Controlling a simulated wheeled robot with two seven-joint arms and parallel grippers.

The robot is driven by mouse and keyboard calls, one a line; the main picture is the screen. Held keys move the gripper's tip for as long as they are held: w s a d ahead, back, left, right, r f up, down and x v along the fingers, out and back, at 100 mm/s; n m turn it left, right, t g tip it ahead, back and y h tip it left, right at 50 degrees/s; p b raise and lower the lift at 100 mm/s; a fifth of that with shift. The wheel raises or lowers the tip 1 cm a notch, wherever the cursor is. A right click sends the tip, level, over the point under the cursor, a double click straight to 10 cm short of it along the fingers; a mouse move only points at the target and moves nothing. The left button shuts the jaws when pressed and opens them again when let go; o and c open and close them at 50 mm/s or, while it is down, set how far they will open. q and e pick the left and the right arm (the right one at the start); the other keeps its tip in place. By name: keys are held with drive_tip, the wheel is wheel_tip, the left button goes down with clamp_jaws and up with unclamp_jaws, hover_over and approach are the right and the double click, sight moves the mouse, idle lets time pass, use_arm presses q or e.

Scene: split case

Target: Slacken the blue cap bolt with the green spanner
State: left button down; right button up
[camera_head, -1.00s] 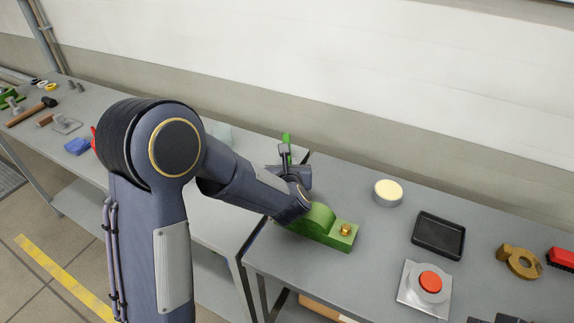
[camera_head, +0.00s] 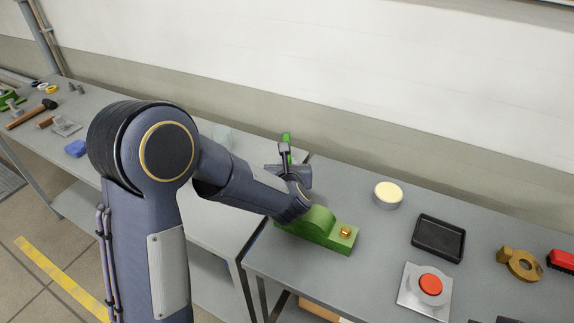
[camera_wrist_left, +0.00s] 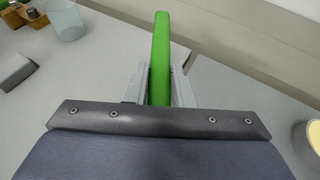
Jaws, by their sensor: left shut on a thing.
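My left gripper (camera_head: 286,160) is shut on the green spanner (camera_head: 286,142), above the far side of the green split case. The spanner also shows in the left wrist view (camera_wrist_left: 161,60), its green handle running out from between the jaws. The green split case (camera_head: 318,228) stands on the right-hand bench, partly hidden behind my left arm. A brass-coloured bolt (camera_head: 345,231) shows on the case's right end. I cannot make out a blue cap bolt; the case's left end is hidden by my arm. My right gripper is not in view.
On the right-hand bench are a round cream-topped tin (camera_head: 388,194), a black tray (camera_head: 438,237), a red button on a plate (camera_head: 429,285), a brass clamp (camera_head: 520,262) and a red brush (camera_head: 560,259). The left-hand bench holds a blue block (camera_head: 76,148) and a hammer (camera_head: 32,114).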

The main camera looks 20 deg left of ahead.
use_arm(q)
drive_tip(key=shift+r, duration=0.15)
idle(0.4)
drive_tip(key=shift+r+p, duration=0.8)
drive_tip(key=shift+r, duration=0.6)
